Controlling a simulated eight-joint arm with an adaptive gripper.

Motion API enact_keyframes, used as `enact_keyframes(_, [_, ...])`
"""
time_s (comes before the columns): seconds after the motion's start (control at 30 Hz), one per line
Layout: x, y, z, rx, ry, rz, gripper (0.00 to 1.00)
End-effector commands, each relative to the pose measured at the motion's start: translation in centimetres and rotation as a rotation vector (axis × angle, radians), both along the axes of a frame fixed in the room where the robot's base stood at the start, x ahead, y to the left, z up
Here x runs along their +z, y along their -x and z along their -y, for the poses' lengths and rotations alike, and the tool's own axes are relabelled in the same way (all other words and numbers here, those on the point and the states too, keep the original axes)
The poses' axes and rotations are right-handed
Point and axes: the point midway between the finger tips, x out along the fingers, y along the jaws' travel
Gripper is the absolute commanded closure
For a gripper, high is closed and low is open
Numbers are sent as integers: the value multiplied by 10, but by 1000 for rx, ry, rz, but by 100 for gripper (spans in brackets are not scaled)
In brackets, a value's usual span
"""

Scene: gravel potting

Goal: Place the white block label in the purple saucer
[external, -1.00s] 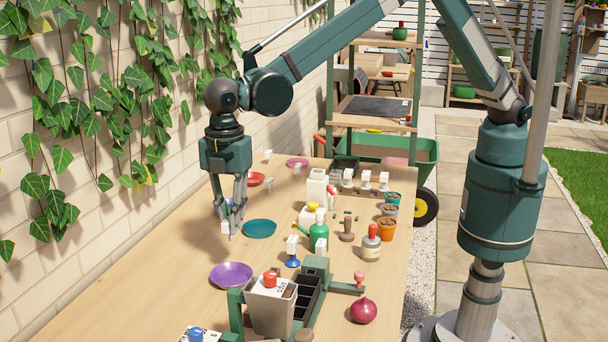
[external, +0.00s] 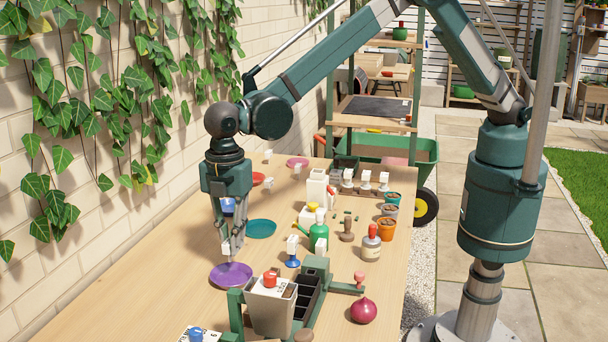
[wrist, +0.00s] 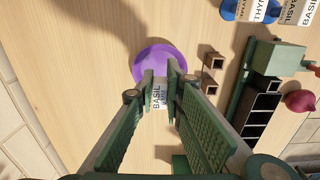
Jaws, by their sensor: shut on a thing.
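The purple saucer (external: 231,276) lies on the table near the wall side. It also shows in the wrist view (wrist: 146,58), just beyond my fingertips. My gripper (external: 232,250) points down and is shut on a white block label (wrist: 158,97). The label's face reads BASIL in the wrist view. In the external view the label is small and partly hidden by the fingers, just over the far edge of the saucer. I cannot tell whether it touches the saucer.
A teal saucer (external: 261,229) lies behind. Small pots and bottles stand further right. The table left of the saucer is clear.

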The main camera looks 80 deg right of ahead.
Motion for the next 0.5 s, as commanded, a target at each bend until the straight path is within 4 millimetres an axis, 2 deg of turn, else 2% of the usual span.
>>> enact_keyframes(0.13, [-11, 0, 0, 0, 0, 0, 96])
enact_keyframes(0.5, [-13, 0, 0, 0, 0, 0, 96])
